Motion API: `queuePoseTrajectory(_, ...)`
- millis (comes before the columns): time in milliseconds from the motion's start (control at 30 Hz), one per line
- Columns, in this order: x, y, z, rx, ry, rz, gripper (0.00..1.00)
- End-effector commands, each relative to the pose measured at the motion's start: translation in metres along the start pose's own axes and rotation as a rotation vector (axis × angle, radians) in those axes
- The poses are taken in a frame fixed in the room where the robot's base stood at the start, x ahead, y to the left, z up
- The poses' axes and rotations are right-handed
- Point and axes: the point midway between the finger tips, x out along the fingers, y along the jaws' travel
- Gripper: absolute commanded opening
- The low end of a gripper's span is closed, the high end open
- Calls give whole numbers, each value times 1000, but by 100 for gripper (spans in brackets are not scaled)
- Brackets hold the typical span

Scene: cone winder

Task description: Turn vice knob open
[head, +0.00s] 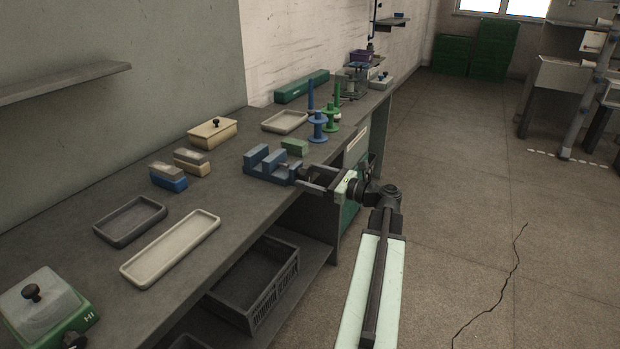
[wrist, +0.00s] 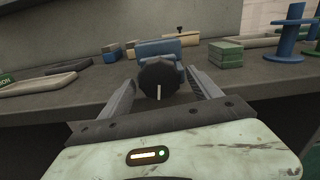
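The blue vice (head: 262,163) sits at the front edge of the workbench, and its blue body (wrist: 158,47) also shows in the wrist view. Its round black knob (wrist: 158,78) faces me, with a white mark pointing straight down. My gripper (head: 304,178) is at the front of the vice, level with the knob. In the wrist view my gripper (wrist: 162,80) is open, with one finger on each side of the knob. A gap shows between each finger and the knob. In the head view the knob is mostly hidden by the fingers.
The workbench (head: 80,225) carries a green block (head: 294,146) behind the vice, blue spools (head: 318,128) and green spools (head: 332,115) to the right, and trays (head: 172,246) to the left. A dark crate (head: 255,282) stands on the shelf below.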

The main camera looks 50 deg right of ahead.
Motion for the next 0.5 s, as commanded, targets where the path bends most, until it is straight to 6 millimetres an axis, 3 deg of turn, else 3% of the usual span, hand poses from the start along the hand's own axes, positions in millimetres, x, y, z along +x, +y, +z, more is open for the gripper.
queuePoseTrajectory(33,0,0,0,0,0,0,58)
queuePoseTrajectory(200,0,0,0,0,0,1,12)
queuePoseTrajectory(233,4,7,1,0,-1,7,12)
queuePoseTrajectory(500,2,2,0,-37,0,6,12)
